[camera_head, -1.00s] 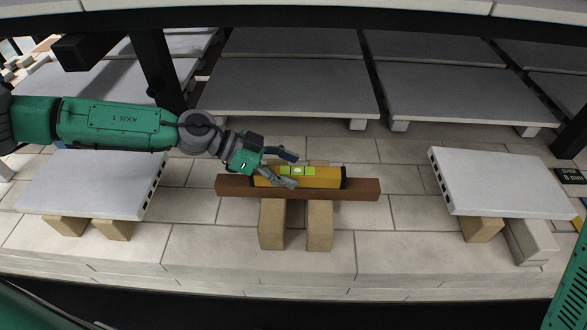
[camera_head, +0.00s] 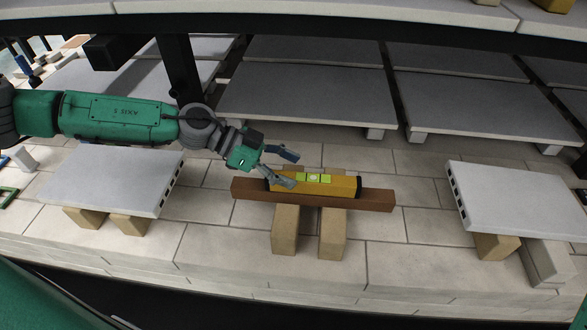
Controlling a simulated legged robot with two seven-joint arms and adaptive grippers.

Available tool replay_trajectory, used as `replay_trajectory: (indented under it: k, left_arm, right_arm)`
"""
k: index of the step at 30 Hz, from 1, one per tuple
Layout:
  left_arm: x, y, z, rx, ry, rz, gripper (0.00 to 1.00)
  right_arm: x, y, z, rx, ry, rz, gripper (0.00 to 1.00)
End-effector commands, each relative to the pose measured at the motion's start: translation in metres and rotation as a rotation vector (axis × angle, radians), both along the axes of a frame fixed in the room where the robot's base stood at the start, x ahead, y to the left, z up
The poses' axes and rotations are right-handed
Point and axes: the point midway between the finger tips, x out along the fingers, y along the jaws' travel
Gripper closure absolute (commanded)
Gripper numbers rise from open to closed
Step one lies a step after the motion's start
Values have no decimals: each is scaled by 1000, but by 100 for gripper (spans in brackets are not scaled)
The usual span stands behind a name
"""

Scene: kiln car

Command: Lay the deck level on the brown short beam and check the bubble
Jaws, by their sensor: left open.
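The yellow deck level (camera_head: 340,186) with dark end caps lies along the top of the brown short beam (camera_head: 379,200). Its green bubble window (camera_head: 314,177) faces up; the bubble itself is too small to read. The beam rests across two tan blocks (camera_head: 285,230). My left gripper (camera_head: 295,170) is open at the left end of the level, its fingers apart, one finger in front of the level's left part. I cannot tell whether that finger touches it. My right gripper is not in view.
A grey slab (camera_head: 110,178) on tan blocks stands at the left. Another grey slab (camera_head: 520,197) on blocks stands at the right. Rows of grey slabs (camera_head: 305,97) lie behind, near a dark post (camera_head: 180,72). Pale brick floor (camera_head: 400,240) is clear around the beam.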

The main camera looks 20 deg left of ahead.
Motion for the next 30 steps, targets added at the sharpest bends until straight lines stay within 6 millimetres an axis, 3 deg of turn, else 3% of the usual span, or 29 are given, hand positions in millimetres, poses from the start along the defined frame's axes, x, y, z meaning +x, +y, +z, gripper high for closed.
replay_trajectory:
  k: [12,26,30]
  left_arm:
    - [-4,14,8,0,0,1,46]
    - [-5,17,10,0,0,0,46]
    - [-7,26,14,1,-1,2,46]
  right_arm:
    - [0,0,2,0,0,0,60]
    - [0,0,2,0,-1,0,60]
    - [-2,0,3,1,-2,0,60]
